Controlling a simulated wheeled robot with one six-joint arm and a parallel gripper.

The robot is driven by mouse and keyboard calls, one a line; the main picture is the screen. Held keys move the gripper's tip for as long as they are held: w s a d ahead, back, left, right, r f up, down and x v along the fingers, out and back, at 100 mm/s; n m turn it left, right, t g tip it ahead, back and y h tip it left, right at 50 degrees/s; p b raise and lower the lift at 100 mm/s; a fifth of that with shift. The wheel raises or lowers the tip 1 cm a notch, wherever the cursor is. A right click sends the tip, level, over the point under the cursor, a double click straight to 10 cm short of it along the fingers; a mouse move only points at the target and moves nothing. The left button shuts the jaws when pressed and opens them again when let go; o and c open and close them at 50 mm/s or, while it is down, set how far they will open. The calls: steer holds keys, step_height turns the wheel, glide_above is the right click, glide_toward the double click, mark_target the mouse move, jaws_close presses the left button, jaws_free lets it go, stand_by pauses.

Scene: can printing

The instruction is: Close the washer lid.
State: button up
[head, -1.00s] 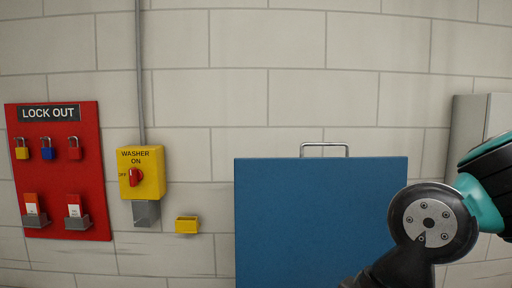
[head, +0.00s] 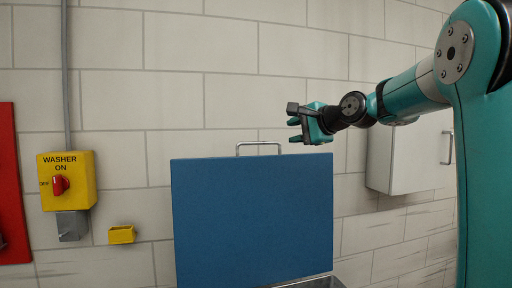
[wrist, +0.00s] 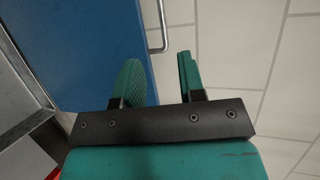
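The blue washer lid (head: 250,220) stands upright and open in the head view, with a metal bar handle (head: 258,144) on its top edge. My gripper (head: 294,123) is above and just right of the handle. In the wrist view my gripper (wrist: 158,62) is open, with an empty gap between its two green fingers. The lid (wrist: 95,45) fills the upper left there, and its handle (wrist: 163,28) lies beyond the fingertips, in line with the gap. The handle looks apart from the fingers. Only a strip of the washer's metal rim (head: 318,283) shows below the lid.
A yellow washer switch box (head: 67,181) with a red knob, a small yellow holder (head: 121,234) and part of a red lockout board (head: 12,190) are on the left wall. A grey wall cabinet (head: 410,157) is at the right behind my arm.

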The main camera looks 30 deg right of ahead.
mark_target(257, 143)
steer(key=p+x, duration=0.5)
steer(key=x, duration=1.2)
steer(key=shift+w+a+r+p, duration=0.1)
steer(key=shift+p, duration=0.3)
jaws_close()
